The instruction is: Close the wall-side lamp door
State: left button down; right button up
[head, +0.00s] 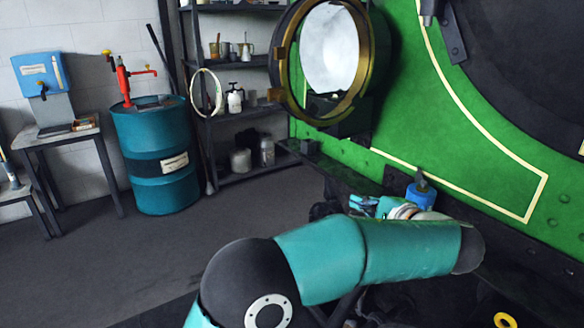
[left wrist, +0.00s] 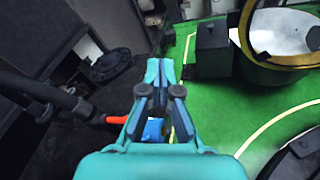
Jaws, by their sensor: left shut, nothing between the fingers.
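The lamp (head: 381,50) is on the green tram front at the upper middle of the head view. It has a dark round housing and a pale reflector. A brass ring-shaped door (head: 276,72) with small lugs stands at its front; I cannot tell how far ajar it is. The brass ring also shows at the top right of the left wrist view (left wrist: 246,30). My left gripper (head: 362,205) is shut and empty, below the lamp and apart from it, partly hidden behind my arm. Its teal fingers show in the left wrist view (left wrist: 160,72). My right gripper is not in view.
A dark ledge (head: 340,160) runs below the lamp along the green front. A blue-capped object (head: 420,196) is close to my left gripper. A teal drum (head: 152,150) with a red pump and a dark shelf rack (head: 245,105) stand behind. The floor at left is clear.

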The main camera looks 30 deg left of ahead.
pick_arm(q)
jog(key=s+a+r+n+g+y, duration=0.1)
jog(key=s+r+n+y, duration=0.25)
jog(key=r, duration=0.55)
jog(key=s+r+n+g+y, duration=0.1)
jog(key=s+r+n+y, duration=0.2)
jog(key=r, duration=0.6)
jog(key=h+p, duration=0.1)
jog(key=p, duration=0.1)
send_near(283, 101)
jog(key=x, duration=0.7)
jog(key=shift+d+r, duration=0.1)
jog(key=shift+w+a, duration=0.1)
jog(key=shift+a, duration=0.1)
jog(key=shift+a, duration=0.1)
jog(key=shift+w, duration=0.15)
